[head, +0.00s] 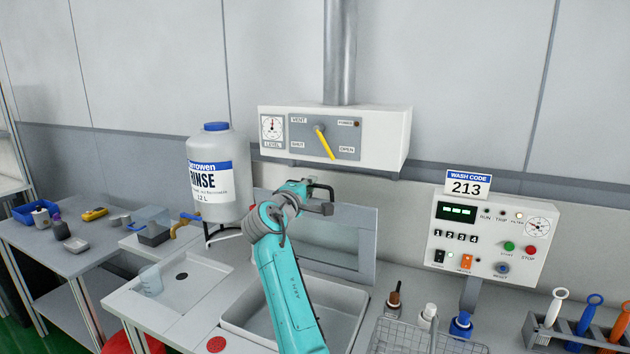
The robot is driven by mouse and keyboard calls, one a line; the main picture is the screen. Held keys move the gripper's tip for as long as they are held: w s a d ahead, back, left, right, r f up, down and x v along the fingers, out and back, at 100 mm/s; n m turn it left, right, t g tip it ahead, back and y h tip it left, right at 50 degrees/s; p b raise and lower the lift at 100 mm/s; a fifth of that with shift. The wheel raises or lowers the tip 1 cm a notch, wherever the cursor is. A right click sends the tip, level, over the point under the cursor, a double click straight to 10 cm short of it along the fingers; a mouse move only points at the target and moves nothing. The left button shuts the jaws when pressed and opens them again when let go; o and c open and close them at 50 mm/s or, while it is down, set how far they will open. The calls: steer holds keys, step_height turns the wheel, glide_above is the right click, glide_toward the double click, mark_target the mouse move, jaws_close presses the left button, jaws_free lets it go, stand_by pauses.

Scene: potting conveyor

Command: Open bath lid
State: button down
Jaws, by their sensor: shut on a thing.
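The bath lid (365,232), a grey framed panel with a paler pane, stands raised behind the open bath (346,297), a pale rectangular basin. My teal arm crosses in front of both and hides part of the lid and the bath's left middle. My gripper (322,200) is at the lid's top edge, shut at its dark bar handle. The fingertips and the exact grip are small and partly hidden by the wrist.
A vent box (393,135) with a yellow lever hangs above. A rinse bottle (212,180) stands left of the lid. A control panel (480,245) is at right. A wire basket (400,338) and small bottles stand right of the bath; a beaker (151,280) sits at left.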

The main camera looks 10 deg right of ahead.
steer(key=shift+s+a+f, duration=0.2)
steer(key=shift+s+a, duration=0.1)
steer(key=shift+s, duration=0.1)
steer(key=c, duration=1.2)
jaws_free()
steer(key=v, duration=1.2)
steer(key=shift+f, duration=0.2)
steer(key=shift+w, duration=0.1)
